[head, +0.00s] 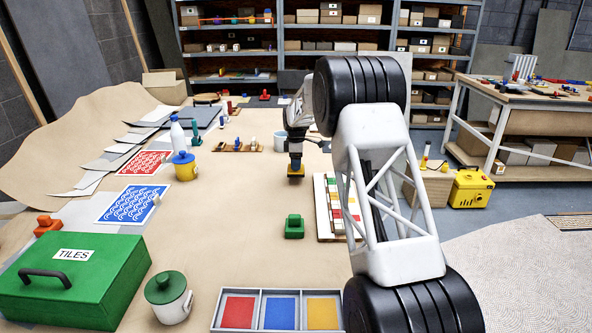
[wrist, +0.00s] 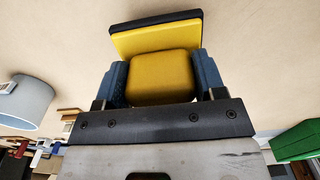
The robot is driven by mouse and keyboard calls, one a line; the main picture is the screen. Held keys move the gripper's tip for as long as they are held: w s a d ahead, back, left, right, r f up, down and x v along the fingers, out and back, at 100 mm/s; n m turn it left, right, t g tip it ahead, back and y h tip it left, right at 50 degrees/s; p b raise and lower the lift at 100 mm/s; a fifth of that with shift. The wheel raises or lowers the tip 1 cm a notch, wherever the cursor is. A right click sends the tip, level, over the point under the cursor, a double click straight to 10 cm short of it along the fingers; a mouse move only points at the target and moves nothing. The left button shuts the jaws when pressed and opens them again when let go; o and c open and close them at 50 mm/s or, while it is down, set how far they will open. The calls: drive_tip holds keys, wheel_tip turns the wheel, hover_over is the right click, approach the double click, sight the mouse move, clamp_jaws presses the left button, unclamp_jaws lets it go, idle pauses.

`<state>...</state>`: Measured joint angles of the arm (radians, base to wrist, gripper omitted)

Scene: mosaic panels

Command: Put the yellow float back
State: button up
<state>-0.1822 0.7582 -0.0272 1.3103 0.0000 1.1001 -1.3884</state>
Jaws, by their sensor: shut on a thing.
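The yellow float (head: 296,169) is in my gripper (head: 295,160) over the middle of the paper-covered table in the head view. In the wrist view, the yellow block grip of the float (wrist: 163,75) is between the two blue-grey fingers of my gripper (wrist: 161,80), which are shut on it. Its flat yellow plate with a dark sole (wrist: 155,35) faces away from the wrist. I cannot tell exactly how far the sole is from the table.
A green float-like block (head: 294,228) and a mosaic panel (head: 326,222) lie near my gripper. A tray with red, blue and yellow sections (head: 300,291) is at the front. A pale bucket (head: 280,139) stands behind. A green TILES box (head: 75,285) stands left.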

drive_tip(key=shift+f, duration=1.75)
drive_tip(key=shift+f, duration=0.1)
drive_tip(key=o, duration=0.9)
wheel_tip(320, 180, up, 12)
drive_tip(key=shift+r, duration=0.1)
drive_tip(key=shift+s+r, duration=0.1)
